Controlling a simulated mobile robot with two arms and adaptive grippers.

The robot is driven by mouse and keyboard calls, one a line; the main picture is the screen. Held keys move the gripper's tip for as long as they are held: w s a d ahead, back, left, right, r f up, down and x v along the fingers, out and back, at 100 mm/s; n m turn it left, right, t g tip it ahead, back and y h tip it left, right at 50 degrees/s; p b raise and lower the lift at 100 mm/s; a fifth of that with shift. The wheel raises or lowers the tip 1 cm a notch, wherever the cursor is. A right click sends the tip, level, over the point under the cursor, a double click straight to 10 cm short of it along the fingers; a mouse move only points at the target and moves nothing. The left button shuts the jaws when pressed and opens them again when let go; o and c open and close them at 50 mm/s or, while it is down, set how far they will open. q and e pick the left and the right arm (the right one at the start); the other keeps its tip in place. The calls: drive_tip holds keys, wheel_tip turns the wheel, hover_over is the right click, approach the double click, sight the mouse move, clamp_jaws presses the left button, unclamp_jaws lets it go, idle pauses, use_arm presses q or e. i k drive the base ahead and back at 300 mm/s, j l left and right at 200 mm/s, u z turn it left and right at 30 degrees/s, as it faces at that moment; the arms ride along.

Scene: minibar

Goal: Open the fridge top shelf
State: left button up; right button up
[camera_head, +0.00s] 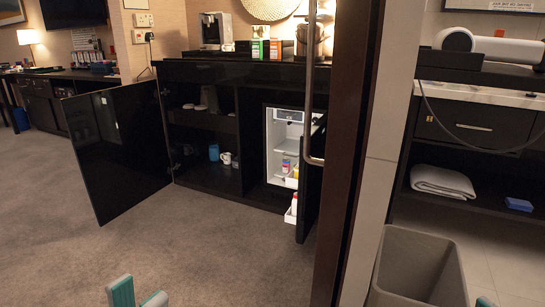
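The small white fridge (270,150) stands inside the dark minibar cabinet, and its door (312,185) hangs open to the right, seen nearly edge-on. The fridge top shelf (289,115) shows as a pale strip with a dark mark high in the interior; I cannot tell whether it is open. A few small items sit lower in the fridge and in the door. My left gripper (138,297) is at the bottom edge, fingers apart and empty, far from the fridge. Only a teal tip of my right gripper (485,302) shows at the bottom right.
A black cabinet door (115,150) stands open at the left. A dark door frame (350,150) with a long handle (308,80) rises right of the fridge. A grey bin (418,268) stands at the lower right. The carpet (200,240) before the cabinet is clear.

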sight(291, 145)
drive_tip(key=i+j+u, duration=0.25)
drive_tip(key=j, duration=0.15)
drive_tip(key=j+u, duration=0.25)
drive_tip(key=j, duration=0.2)
drive_tip(key=i+j+u, duration=0.25)
drive_tip(key=i+j+z, duration=0.2)
drive_tip(key=i+j, duration=0.55)
drive_tip(key=i, duration=0.15)
drive_tip(key=i+l+z, duration=0.1)
drive_tip(key=i+z, duration=0.95)
drive_tip(key=z, duration=0.2)
drive_tip(key=i+z, duration=0.65)
drive_tip(key=i+j+z, duration=0.2)
drive_tip(key=z, duration=0.15)
drive_tip(key=i, duration=0.1)
